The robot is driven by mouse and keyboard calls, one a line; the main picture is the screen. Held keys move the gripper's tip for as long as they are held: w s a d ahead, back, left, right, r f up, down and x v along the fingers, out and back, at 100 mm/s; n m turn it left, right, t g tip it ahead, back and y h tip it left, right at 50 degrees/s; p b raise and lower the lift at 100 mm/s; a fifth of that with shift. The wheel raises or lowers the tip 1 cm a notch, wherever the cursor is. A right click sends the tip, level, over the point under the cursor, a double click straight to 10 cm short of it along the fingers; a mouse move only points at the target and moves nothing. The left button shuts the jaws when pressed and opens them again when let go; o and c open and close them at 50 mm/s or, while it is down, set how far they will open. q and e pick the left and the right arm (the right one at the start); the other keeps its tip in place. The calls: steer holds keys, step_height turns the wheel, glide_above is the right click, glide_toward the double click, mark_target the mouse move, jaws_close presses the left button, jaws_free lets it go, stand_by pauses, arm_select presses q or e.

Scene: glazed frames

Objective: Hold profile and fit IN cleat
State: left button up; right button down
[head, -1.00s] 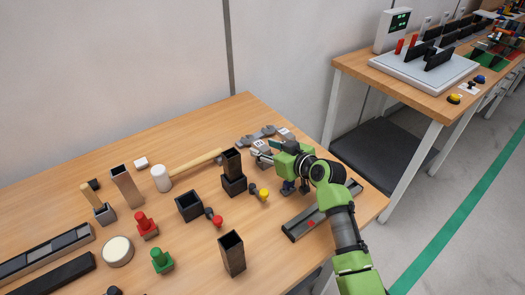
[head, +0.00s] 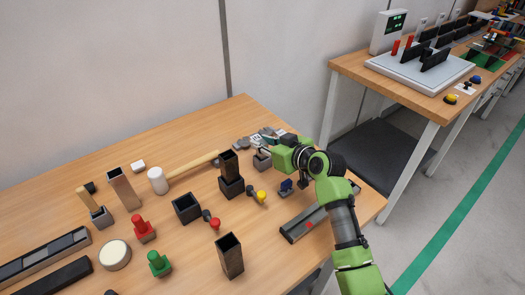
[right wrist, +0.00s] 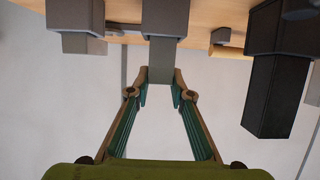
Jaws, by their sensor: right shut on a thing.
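My right gripper (head: 266,150) is at the back right of the table. In the right wrist view its fingers (right wrist: 162,88) are shut on a grey block (right wrist: 164,66), whose upper end widens. A small grey block also shows at the fingertips in the head view (head: 262,161). Grey pieces with white labels (head: 256,139) lie just behind the gripper; their lettering is too small to read. A long grey profile (head: 300,228) with a red mark lies at the right front, partly hidden by my right arm. My left gripper is out of view.
A blue piece (head: 287,186) stands between the gripper and the profile. The table's right edge is near the profile.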

step_height(320, 180, up, 7)
steer(key=shift+r+b, duration=0.1)
steer(key=shift+b, duration=0.3)
